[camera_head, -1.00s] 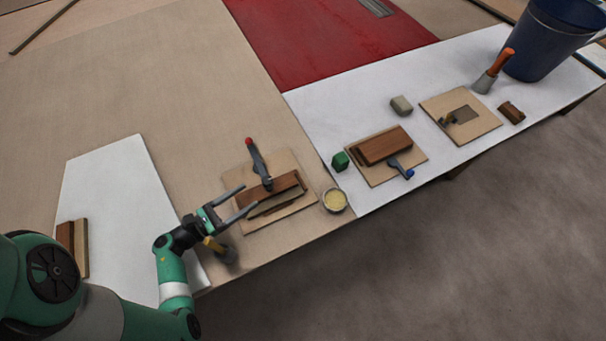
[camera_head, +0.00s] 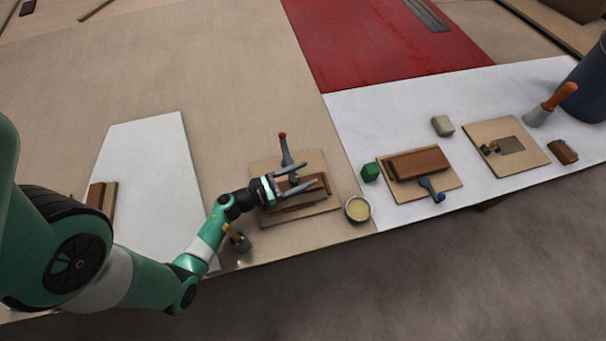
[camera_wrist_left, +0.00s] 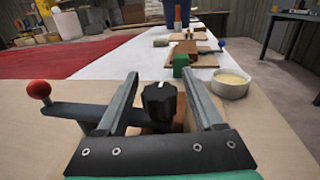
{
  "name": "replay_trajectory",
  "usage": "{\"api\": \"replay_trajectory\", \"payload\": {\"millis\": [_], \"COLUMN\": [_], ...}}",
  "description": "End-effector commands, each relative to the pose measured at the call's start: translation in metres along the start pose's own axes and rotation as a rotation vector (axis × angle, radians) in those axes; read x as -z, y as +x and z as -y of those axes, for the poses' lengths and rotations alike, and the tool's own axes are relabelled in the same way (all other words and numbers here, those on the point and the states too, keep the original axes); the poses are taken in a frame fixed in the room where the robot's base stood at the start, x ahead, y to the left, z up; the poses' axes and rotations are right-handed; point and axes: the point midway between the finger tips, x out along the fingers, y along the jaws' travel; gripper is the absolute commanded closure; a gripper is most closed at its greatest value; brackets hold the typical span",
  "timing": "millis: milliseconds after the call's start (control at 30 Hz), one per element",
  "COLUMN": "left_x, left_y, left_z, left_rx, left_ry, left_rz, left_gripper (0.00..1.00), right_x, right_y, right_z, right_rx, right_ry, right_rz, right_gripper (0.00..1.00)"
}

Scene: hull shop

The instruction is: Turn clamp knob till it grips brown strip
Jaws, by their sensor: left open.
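A clamp with a red-tipped lever (camera_head: 283,148) stands on a pale wooden board (camera_head: 262,217). The lever's red ball also shows in the left wrist view (camera_wrist_left: 38,90). Brown wood, seemingly the brown strip (camera_head: 325,184), lies on this board, partly behind my fingers. My left gripper (camera_head: 309,176) is open above it. In the left wrist view a black clamp knob (camera_wrist_left: 159,100) shows between the two open fingers (camera_wrist_left: 160,76), with gaps on both sides. The contact between knob and strip is hidden. My right gripper is not in view.
A bowl of yellowish material (camera_head: 358,209) stands right of the board, near the table edge. A green block (camera_head: 370,172) and a second board with a blue-tipped clamp (camera_head: 433,189) lie farther right.

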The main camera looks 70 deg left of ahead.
Motion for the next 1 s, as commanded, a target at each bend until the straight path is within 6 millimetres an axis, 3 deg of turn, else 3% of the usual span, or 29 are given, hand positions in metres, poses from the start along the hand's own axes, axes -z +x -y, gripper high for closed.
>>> {"api": "replay_trajectory", "payload": {"millis": [233,267,633,1000], "left_x": [-0.0003,-0.0003,-0.0003,0.0002], "left_y": [0.0014,0.0014,0.0011,0.001], "left_z": [-0.0001,-0.0001,-0.0001,-0.0001], "left_rx": [0.0,0.0,0.0,0.027], "left_ry": [0.0,0.0,0.0,-0.001], "left_rz": [0.0,0.0,0.001,0.001], "left_gripper": [0.31,0.35,1.0,1.0], "right_x": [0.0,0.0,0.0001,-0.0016], "right_y": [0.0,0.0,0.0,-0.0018], "right_z": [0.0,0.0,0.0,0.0], "right_rx": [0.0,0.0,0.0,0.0], "right_ry": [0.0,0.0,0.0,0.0], "right_rz": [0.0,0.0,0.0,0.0], "right_gripper": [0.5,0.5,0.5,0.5]}}
